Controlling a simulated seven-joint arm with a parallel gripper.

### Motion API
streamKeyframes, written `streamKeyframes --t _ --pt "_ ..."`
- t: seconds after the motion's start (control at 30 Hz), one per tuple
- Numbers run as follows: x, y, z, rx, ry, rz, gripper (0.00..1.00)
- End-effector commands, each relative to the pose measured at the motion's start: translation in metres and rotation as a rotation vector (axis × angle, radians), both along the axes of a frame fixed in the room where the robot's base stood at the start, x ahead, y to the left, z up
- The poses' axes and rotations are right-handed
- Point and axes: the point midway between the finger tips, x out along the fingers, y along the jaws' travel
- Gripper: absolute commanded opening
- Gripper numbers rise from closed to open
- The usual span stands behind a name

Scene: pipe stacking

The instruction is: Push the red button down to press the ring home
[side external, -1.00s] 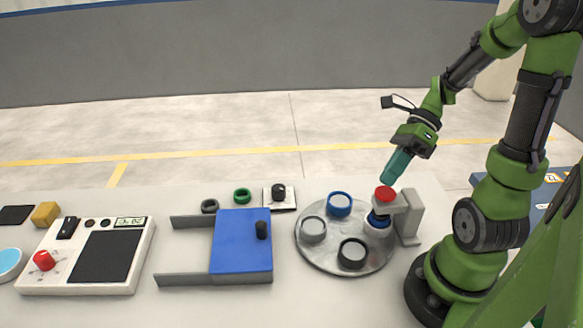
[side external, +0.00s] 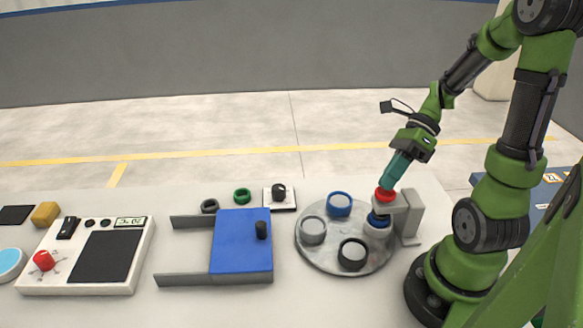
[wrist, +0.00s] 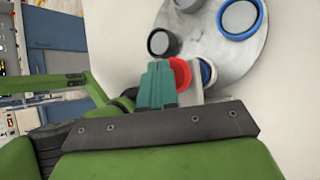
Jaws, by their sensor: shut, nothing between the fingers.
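The red button (side external: 385,195) sits on top of a grey press (side external: 409,217) at the right edge of the round turntable (side external: 328,263). A blue ring (side external: 378,219) shows under the press head, on a light cylinder; how far down it sits is hard to tell. My gripper (side external: 391,181) is shut and empty, pointing down with its teal fingertips at the button, seemingly touching its top. In the wrist view the teal fingers (wrist: 157,85) are together and partly cover the red button (wrist: 180,74).
The turntable also carries a blue-ringed cylinder (side external: 339,204), a grey one (side external: 313,230) and a black-ringed one (side external: 352,254). To the left are a blue sliding plate (side external: 238,243), loose green (side external: 242,195) and dark (side external: 209,206) rings, and a control panel (side external: 85,257).

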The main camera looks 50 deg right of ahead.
Motion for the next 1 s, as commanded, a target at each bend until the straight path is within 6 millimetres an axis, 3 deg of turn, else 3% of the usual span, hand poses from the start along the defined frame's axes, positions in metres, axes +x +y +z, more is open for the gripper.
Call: streamKeyframes --t 1.0 --pt "0.0 0.0 -0.013 0.0 0.0 0.002 0.0"
